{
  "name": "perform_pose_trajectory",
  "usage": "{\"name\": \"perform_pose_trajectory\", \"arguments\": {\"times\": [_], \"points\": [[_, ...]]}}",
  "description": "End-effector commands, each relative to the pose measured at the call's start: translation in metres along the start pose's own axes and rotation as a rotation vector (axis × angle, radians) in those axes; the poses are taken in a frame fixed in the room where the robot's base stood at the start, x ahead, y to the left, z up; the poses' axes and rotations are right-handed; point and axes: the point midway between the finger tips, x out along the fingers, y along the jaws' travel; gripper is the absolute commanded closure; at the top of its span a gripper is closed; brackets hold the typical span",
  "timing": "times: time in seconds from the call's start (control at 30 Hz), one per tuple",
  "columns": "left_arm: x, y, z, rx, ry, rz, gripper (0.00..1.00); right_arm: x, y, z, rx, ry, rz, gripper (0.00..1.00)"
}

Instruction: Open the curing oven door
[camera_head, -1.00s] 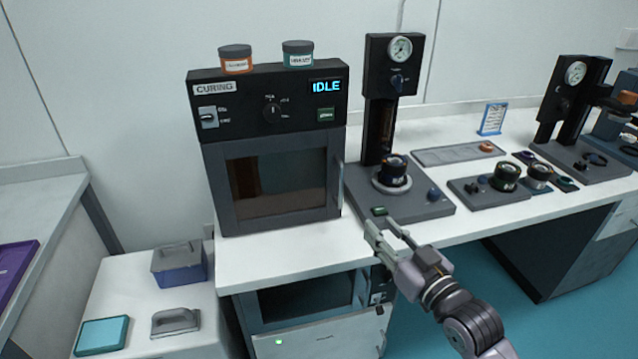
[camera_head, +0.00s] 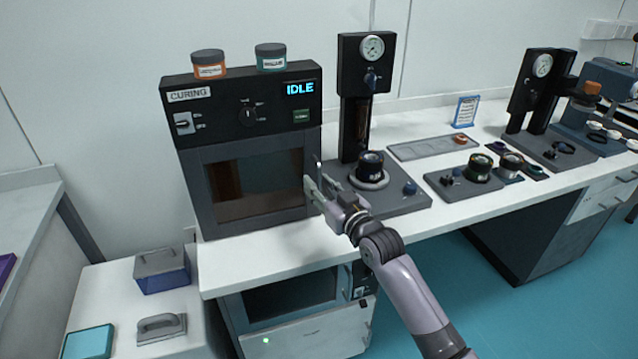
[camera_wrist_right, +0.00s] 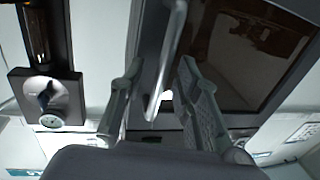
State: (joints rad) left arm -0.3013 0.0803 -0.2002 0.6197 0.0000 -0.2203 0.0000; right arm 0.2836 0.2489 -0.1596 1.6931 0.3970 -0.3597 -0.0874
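The curing oven (camera_head: 245,130) stands on the white bench with its dark-windowed door (camera_head: 255,188) shut; its display reads IDLE. My right gripper (camera_head: 312,176) is at the door's right edge, in front of the handle side. In the right wrist view the metal door handle (camera_wrist_right: 166,62) runs between the two spread fingers of the gripper (camera_wrist_right: 160,75), with a gap showing on each side. The fingers are open and not closed on the handle. In the head view the gripper hides part of the handle. My left gripper is not in view.
A press with a gauge (camera_head: 367,110) stands just right of the oven, close to my right gripper. Two jars (camera_head: 208,64) (camera_head: 271,57) sit on the oven top. A second dark-windowed unit (camera_head: 290,300) is under the bench. A low side table (camera_head: 110,290) stands at lower left.

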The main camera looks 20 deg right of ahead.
Motion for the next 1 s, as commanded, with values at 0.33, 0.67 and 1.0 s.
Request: {"name": "perform_pose_trajectory", "arguments": {"times": [0.33,0.67,1.0], "points": [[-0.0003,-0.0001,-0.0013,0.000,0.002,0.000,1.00,0.0062,-0.0004,0.0001,0.000,0.000,0.000,0.70],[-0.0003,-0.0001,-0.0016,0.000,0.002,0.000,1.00,0.0060,-0.0003,0.0000,0.000,0.000,0.000,0.90],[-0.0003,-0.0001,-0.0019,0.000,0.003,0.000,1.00,0.0059,-0.0002,0.0000,-0.001,0.000,0.000,1.00]]}}
